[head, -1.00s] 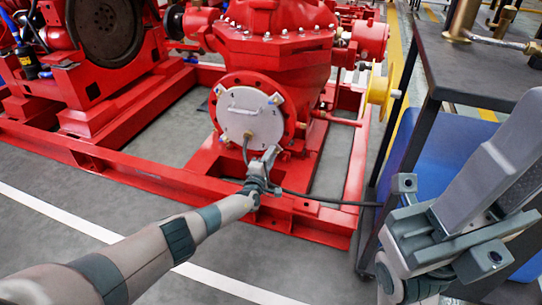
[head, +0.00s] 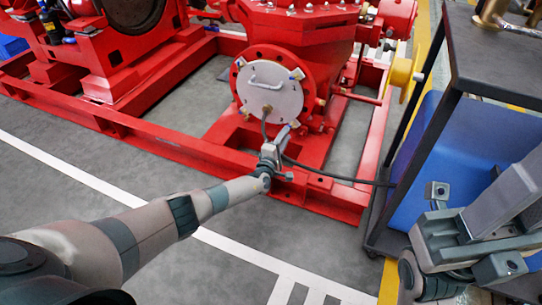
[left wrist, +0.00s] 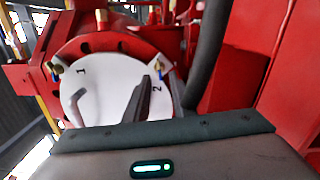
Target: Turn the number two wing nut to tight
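The white round cover plate (head: 270,92) with a handle sits on the red pump's end, with wing nuts around its rim. The number two wing nut (left wrist: 163,66), brassy with a blue part, is beside the 2. My left gripper (head: 283,136) is at the plate's lower right. In the left wrist view its two fingers (left wrist: 158,86) stand apart, with the nut just beyond their tips; contact cannot be told. My right gripper (head: 470,232) is far right, away from the pump, its fingertips unclear.
A dark hose (head: 330,177) runs from the plate past my left gripper to the right. The red base frame (head: 215,170) lies below the pump. The grey floor in front is clear.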

